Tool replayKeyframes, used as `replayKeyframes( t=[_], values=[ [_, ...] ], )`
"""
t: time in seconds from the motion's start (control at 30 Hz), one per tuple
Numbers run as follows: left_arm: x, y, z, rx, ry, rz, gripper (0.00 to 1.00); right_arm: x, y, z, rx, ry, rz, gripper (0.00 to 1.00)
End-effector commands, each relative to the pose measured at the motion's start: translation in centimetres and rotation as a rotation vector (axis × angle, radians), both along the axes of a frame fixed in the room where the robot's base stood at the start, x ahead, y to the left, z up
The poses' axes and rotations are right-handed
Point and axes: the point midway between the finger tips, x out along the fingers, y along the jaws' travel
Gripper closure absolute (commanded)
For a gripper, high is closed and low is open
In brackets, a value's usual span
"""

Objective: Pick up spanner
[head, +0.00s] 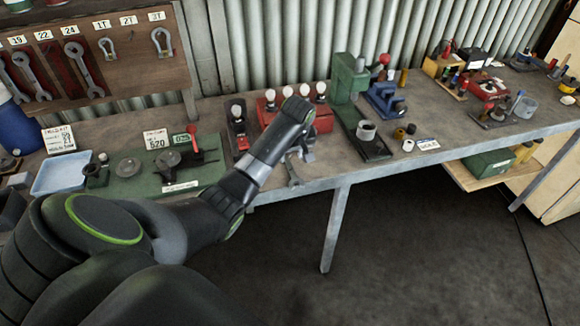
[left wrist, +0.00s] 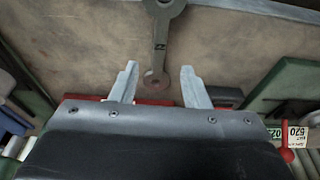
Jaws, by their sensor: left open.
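A grey metal spanner (left wrist: 160,45) lies flat on the brown bench top in the left wrist view. Its wider end is at the top edge of that view and its ring end points down between the fingers. My left gripper (left wrist: 158,67) is open, with one finger on each side of the ring end and a gap on both sides. In the head view my left gripper (head: 297,156) is over the front part of the bench, and my arm hides much of the spanner there. My right gripper is not in view.
A red block with white knobs (head: 322,120) stands just behind the gripper. A green plate with round parts (head: 160,170) is to the left, and a green press (head: 350,80) to the right. More spanners (head: 84,68) hang on the wall board. The bench (head: 345,172) ends just in front.

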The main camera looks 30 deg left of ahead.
Motion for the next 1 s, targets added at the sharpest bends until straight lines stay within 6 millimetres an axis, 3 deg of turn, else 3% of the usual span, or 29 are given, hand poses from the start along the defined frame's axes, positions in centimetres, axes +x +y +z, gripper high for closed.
replayKeyframes(
  t=[0.17, 0.5, 0.87, 1.0],
  values=[
    [0.1, 0.2, -0.9, 0.0, 0.003, 0.001, 0.58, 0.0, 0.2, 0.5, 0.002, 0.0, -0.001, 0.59],
    [0.8, 0.8, -4.6, -0.001, 0.001, 0.0, 0.58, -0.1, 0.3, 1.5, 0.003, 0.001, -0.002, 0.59],
    [0.9, 0.9, -5.2, 0.0, -0.001, -0.001, 0.58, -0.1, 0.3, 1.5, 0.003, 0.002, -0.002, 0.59],
    [0.9, 0.9, -5.2, 0.0, -0.001, -0.001, 0.77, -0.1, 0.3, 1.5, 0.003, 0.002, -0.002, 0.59]
  ],
)
